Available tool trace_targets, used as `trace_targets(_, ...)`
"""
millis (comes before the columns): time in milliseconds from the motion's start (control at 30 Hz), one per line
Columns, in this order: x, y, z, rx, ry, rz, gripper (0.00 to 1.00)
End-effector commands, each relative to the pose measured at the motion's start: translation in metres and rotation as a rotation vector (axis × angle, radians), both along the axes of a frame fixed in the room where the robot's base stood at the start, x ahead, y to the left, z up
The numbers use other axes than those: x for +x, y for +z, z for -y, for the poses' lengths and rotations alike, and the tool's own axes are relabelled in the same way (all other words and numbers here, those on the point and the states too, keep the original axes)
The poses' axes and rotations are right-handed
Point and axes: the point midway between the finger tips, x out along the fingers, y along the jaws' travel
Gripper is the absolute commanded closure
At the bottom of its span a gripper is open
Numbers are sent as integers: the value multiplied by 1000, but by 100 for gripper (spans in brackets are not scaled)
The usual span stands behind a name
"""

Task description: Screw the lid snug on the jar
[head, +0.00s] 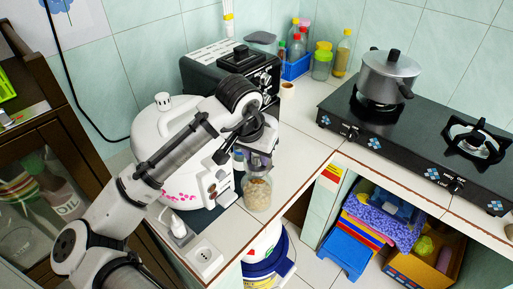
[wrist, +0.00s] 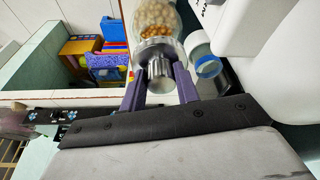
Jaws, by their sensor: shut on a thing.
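A clear glass jar (head: 257,194) with pale beige contents stands upright on the white tiled counter near its front corner. The wrist view shows the jar (wrist: 155,22) with pale and orange-brown round pieces inside. A silver metal lid (wrist: 159,70) with a narrower raised knob sits at the jar's mouth. My gripper (head: 259,167) is above the jar, pointing down. In the wrist view its two purple fingers are on either side of the lid's knob, shut on it. The lid is mostly hidden by the gripper in the head view. I cannot tell how tightly it is seated.
A small jar with a blue-white top (wrist: 205,62) stands close beside the glass jar. A white rice cooker (head: 165,125) is left of my gripper, partly behind my arm. A gas stove (head: 425,150) with a pot is at right. Counter right of the jar is clear.

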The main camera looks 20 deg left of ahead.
Motion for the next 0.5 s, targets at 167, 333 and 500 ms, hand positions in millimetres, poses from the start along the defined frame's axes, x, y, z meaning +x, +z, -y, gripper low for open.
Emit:
trace_targets(167,0,0,0,0,0,0,100)
trace_targets(333,-1,0,0,-4,0,0,100)
trace_targets(500,-2,-9,0,-8,-1,-3,100)
